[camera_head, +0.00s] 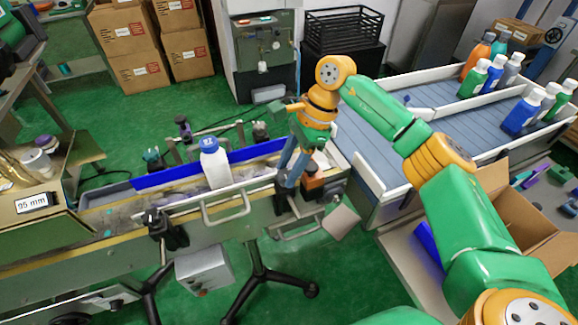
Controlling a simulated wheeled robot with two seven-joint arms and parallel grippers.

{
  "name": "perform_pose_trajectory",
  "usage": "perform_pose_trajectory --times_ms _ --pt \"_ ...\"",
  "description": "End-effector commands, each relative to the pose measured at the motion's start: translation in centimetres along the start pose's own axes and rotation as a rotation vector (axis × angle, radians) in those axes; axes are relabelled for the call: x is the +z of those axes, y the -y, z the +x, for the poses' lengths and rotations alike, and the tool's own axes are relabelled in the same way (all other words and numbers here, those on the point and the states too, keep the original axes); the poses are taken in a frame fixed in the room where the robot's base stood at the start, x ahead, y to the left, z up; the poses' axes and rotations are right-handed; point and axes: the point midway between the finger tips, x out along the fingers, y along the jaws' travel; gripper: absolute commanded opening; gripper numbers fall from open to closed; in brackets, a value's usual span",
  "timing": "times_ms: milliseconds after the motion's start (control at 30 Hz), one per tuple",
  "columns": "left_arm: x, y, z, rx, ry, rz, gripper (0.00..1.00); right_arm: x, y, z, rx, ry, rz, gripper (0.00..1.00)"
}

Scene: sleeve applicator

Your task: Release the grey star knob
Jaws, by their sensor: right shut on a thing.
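My right arm reaches in from the right, and its right gripper (288,182) points down at the near rail of the conveyor, by the black clamp parts. Its fingers are shut at the star knob there. The knob is small and mostly hidden by the fingertips, so its grey shape does not show clearly. The conveyor (106,228) carries a white bottle (215,168) with a blue cap, standing upright to the left of the gripper. My left gripper is not in view.
A black clamp (165,230) holds the rail further left. An orange-and-black device (313,182) sits just right of the gripper. A blue-grey conveyor (440,100) with several bottles lies at the right. An open carton (520,225) stands at the lower right.

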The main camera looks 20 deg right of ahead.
Motion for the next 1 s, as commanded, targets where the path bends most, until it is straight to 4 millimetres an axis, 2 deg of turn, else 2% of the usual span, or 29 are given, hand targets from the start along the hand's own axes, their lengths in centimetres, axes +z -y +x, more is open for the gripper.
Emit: perform_pose_trajectory --times_ms 267,300,400,733,1000 --pt "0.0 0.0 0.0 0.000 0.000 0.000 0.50 0.1 0.0 -0.1 -0.002 0.001 -0.003 0.00" --pt "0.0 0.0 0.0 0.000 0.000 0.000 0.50 0.1 0.0 -0.1 -0.002 0.001 -0.003 0.51" --pt "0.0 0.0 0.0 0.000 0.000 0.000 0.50 0.0 0.0 -0.1 -0.002 0.000 -0.002 0.75" --pt "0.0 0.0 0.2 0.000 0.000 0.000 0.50 0.0 0.1 -0.5 -0.004 0.000 -0.001 0.75" --pt "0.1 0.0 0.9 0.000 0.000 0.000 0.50 0.0 0.1 -6.0 -0.004 0.000 0.000 0.75"
